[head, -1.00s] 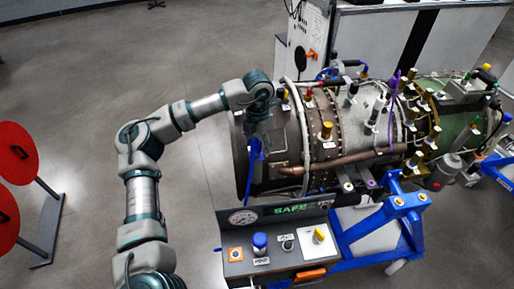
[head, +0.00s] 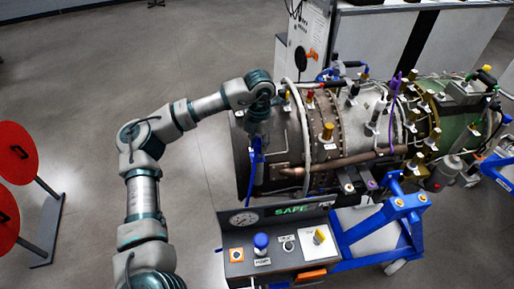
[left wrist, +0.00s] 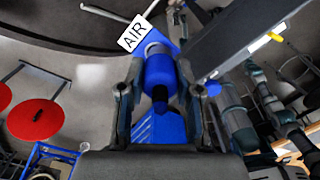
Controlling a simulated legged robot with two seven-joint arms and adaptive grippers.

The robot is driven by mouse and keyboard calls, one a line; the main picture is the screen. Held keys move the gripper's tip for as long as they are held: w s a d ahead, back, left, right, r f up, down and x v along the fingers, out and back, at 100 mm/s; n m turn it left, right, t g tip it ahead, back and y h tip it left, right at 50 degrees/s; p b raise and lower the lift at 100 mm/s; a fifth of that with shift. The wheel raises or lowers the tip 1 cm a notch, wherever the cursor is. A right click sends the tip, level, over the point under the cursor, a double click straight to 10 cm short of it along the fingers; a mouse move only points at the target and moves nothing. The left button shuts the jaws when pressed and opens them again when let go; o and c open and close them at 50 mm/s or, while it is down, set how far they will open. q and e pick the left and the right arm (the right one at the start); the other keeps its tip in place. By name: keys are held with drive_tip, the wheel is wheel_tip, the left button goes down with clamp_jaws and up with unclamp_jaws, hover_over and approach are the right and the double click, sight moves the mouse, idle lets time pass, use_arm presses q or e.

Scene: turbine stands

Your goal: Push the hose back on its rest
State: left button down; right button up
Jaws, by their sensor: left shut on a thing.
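A blue hose part (head: 254,165) hangs at the left, open end of the turbine, below my left gripper (head: 258,122). In the left wrist view a blue cylindrical hose end (left wrist: 160,68) stands between the two fingers of my left gripper (left wrist: 160,92), which is shut on it. A white label reading AIR (left wrist: 135,34) is just beyond it, beside a blue bracket-like piece. I cannot tell which part is the rest, or whether the hose touches it. My right gripper is not in view.
The turbine (head: 285,145) lies across the blue stand (head: 375,235). A control panel (head: 285,262) with a gauge, knobs and a green SAFE sign is in front. Red discs (head: 15,155) stand at the left.

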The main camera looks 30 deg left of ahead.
sight(259, 142)
use_arm(q)
drive_tip(key=shift+d+r, duration=0.1)
drive_tip(key=shift+r, duration=0.15)
drive_tip(key=shift+a+r+p, duration=0.35)
drive_tip(key=shift+r+p, duration=0.4)
drive_tip(key=shift+r, duration=0.1)
drive_tip(key=shift+r+p, duration=0.35)
drive_tip(key=shift+r, duration=0.15)
drive_tip(key=shift+d, duration=0.2)
wheel_tip(259, 142, up, 8)
drive_tip(key=p, duration=0.5)
drive_tip(key=shift+p, duration=0.35)
